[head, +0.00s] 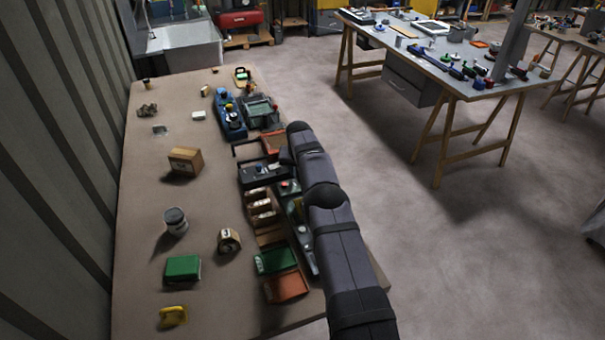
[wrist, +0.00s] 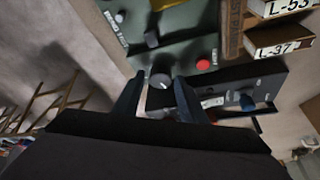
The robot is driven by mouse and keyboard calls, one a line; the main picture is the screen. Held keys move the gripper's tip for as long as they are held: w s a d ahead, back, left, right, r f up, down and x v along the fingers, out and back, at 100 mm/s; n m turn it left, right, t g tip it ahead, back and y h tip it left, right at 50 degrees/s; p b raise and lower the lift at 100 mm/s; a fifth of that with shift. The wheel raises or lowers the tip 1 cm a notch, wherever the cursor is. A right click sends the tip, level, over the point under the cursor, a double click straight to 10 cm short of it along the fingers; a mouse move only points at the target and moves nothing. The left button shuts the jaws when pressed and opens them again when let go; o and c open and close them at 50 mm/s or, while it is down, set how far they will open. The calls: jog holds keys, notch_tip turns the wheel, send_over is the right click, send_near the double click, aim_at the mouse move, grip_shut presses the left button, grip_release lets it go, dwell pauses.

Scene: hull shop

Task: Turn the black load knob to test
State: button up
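In the wrist view, a dark round knob (wrist: 159,81) with a pale pointer mark sits between the fingertips of my gripper (wrist: 158,86). The fingers are apart, with a gap on each side of the knob. Another black knob (wrist: 152,39) stands on a grey-green panel (wrist: 180,45) beyond the fingertips. The labels by the knobs are too small to read, so I cannot tell which is the load knob. In the head view, my arm hides the gripper's fingers and much of the green unit (head: 304,240).
A red button (wrist: 203,64) and a dark panel with a blue knob (wrist: 247,102) are close to the right finger. Wooden boxes labelled L-53 (wrist: 282,7) and L-37 (wrist: 278,48) stand nearby. The brown table (head: 140,225) holds scattered items on its left.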

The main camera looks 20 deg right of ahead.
jog(key=c, duration=0.7)
jog(key=shift+f+m+b, duration=0.25)
jog(key=shift+m+b, duration=0.15)
jog(key=shift+b, duration=0.65)
jog(key=shift+w+a+b, duration=0.1)
jog(key=shift+b, duration=0.2)
jog(key=shift+r+m+h+b, duration=0.15)
jog(key=shift+m+h+b, duration=0.15)
jog(key=shift+m+b, duration=0.1)
jog(key=o, duration=1.1)
jog(key=shift+r, duration=0.1)
jog(key=shift+r+b, duration=0.1)
jog(key=shift+b, duration=1)
